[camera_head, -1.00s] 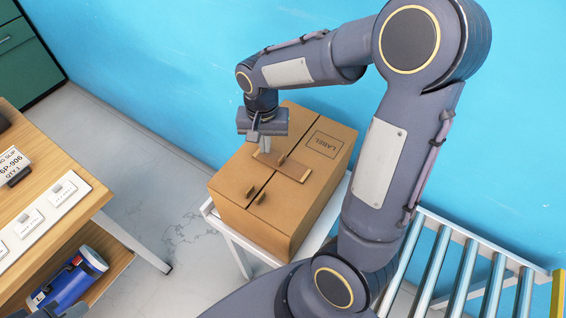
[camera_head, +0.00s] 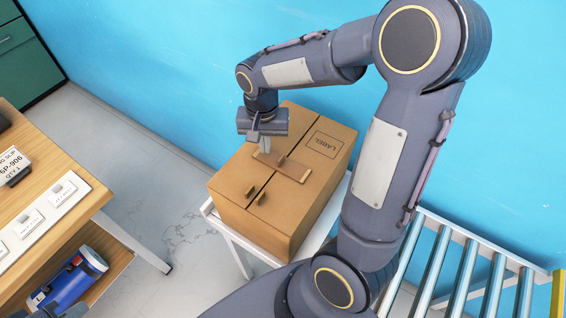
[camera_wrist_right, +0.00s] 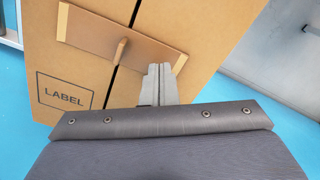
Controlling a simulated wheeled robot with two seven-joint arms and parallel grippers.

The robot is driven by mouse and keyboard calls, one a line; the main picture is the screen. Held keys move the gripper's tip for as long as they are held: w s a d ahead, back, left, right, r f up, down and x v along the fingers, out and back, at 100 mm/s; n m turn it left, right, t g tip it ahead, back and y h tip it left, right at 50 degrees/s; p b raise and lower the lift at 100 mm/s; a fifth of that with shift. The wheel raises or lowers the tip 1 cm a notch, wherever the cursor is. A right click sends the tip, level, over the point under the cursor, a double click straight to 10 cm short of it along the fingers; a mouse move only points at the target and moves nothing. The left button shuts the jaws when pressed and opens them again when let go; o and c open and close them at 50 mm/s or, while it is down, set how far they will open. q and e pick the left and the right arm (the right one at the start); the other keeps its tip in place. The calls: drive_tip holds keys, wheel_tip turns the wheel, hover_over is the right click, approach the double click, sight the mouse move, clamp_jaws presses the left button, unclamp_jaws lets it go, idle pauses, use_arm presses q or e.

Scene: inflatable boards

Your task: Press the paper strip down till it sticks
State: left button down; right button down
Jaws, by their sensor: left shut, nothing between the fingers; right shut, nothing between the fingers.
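The brown paper strip (camera_head: 293,171) lies across the centre seam of a closed cardboard box (camera_head: 233,174), with a small upright tab at its middle. It also shows in the wrist view (camera_wrist_right: 88,32), with paler ends. My right gripper (camera_head: 265,150) is shut and empty, pointing down over the strip's far-left end in the head view. In the wrist view its closed fingertips (camera_wrist_right: 160,66) overlap the strip's right end; I cannot tell whether they touch it. Only a dark bit of my left gripper (camera_head: 72,312) shows at the bottom left edge, away from the box.
The box has a printed LABEL square (camera_head: 325,144) and two small tabs near its front, and stands on a white-framed stand (camera_head: 232,235). A roller conveyor (camera_head: 455,270) is at right.

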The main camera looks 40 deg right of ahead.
drive_tip(key=shift+f+b, duration=0.7)
drive_tip(key=shift+f, duration=0.15)
idle(0.4)
drive_tip(key=shift+r, duration=0.15)
idle(0.4)
drive_tip(key=shift+r+p, duration=2.55)
drive_tip(key=shift+r, duration=0.4)
drive_tip(key=s+a+r+n+t+y, duration=0.2)
drive_tip(key=s+r+n, duration=0.1)
drive_tip(key=s, duration=0.5)
drive_tip(key=s+a+r+n+t+y, duration=0.1)
drive_tip(key=s+a+r+n+t, duration=0.1)
drive_tip(key=s, duration=0.7)
wheel_tip(320, 180, up, 2)
drive_tip(key=shift+r+n+t+y, duration=0.1)
drive_tip(key=shift+n+t+y, duration=0.3)
drive_tip(key=shift+t, duration=0.4)
